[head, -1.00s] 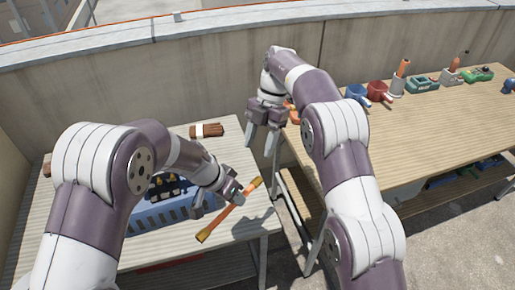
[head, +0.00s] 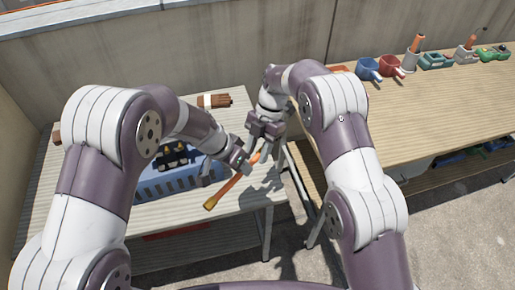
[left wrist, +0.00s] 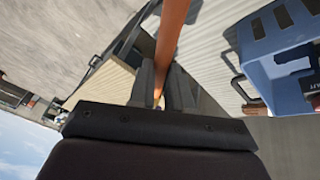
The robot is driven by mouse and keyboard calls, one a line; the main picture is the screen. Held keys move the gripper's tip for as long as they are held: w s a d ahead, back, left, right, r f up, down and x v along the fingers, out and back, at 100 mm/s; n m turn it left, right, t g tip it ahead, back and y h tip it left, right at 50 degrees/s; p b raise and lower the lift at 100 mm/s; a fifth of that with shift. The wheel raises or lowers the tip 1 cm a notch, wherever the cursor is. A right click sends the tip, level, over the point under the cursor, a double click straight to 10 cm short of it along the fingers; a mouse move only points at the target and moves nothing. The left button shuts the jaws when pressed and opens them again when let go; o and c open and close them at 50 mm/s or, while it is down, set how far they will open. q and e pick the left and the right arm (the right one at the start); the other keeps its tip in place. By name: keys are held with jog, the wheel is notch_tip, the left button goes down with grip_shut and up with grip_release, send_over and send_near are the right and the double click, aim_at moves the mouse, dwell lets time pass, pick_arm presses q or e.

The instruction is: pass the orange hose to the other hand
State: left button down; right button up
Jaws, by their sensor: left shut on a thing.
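The orange hose (head: 225,190) is a thin straight orange piece with a yellowish lower end, slanting above the front right part of the left table. My left gripper (head: 240,163) is shut on it near its upper end. In the left wrist view the hose (left wrist: 171,35) runs up from between the fingers (left wrist: 161,88). My right gripper (head: 259,150) points down at the hose's upper end, very close to my left gripper. Its fingers look apart, one on either side of that end; whether they touch it is hidden.
A blue crate (head: 165,190) with dark items stands on the left table (head: 60,215). A brown bundle (head: 214,100) lies at its back. The right workbench (head: 440,105) holds a blue cup (head: 368,69), a red cup (head: 391,65) and several tools. A concrete wall stands behind.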

pick_arm(q)
jog(key=shift+d, duration=0.15)
pick_arm(e)
jog(key=shift+w+a, duration=0.1)
jog(key=shift+a, duration=0.05)
grip_shut()
pick_arm(q)
jog(key=c, duration=0.9)
grip_release()
jog(key=shift+c, duration=0.2)
